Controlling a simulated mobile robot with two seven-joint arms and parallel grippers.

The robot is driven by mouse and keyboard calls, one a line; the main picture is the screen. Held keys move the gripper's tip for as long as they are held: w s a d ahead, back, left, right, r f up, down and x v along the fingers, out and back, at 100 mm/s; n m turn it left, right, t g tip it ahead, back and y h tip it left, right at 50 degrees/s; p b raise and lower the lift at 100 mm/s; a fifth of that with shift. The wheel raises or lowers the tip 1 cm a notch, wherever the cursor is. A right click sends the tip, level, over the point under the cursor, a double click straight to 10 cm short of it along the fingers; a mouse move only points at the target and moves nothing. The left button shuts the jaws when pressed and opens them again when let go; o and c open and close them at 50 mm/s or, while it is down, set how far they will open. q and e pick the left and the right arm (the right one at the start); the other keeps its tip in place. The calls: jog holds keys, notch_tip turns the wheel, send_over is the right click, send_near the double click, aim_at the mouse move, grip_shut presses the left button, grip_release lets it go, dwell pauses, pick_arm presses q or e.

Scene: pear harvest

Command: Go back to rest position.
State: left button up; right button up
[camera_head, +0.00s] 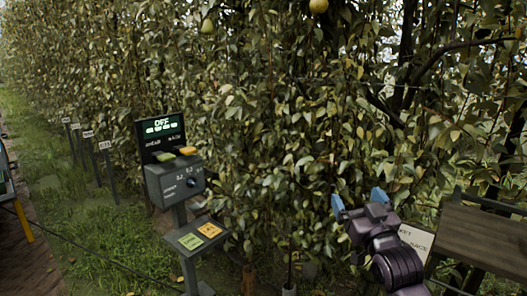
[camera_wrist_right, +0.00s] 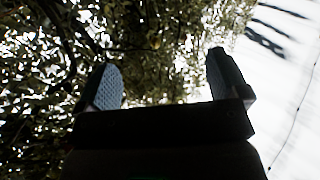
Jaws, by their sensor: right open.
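My right gripper (camera_head: 358,200) is in the lower right of the head view, in front of the leafy hedge. Its two blue-tipped fingers are apart, with nothing between them. In the right wrist view the gripper (camera_wrist_right: 165,85) also shows open and empty, with foliage and bright sky beyond the fingers. My left gripper is not in view.
A grey control post (camera_head: 175,183) with an "OFF" display stands left of centre. Two pears, one yellow (camera_head: 318,5) and one greenish (camera_head: 207,26), hang at the top. A wooden shelf (camera_head: 485,240) and a white sign (camera_head: 416,240) are beside my right arm. Grass lies left.

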jog(key=s+d+f+g+h, duration=0.15)
jog(key=s+f, duration=0.35)
jog(key=f, duration=0.6)
jog(key=s+d+f+g+h, duration=0.1)
jog(key=s+d+f+g, duration=0.15)
jog(key=s+f, duration=0.6)
jog(key=s+d+f+m+g, duration=0.1)
jog(key=s+f+g, duration=0.1)
jog(key=s+f, duration=0.6)
jog(key=s+d+f+m+g+h, duration=0.1)
jog(key=s+f+g, duration=0.2)
jog(key=s+f, duration=0.6)
jog(key=shift+d+f, duration=0.3)
jog(key=shift+f, duration=0.4)
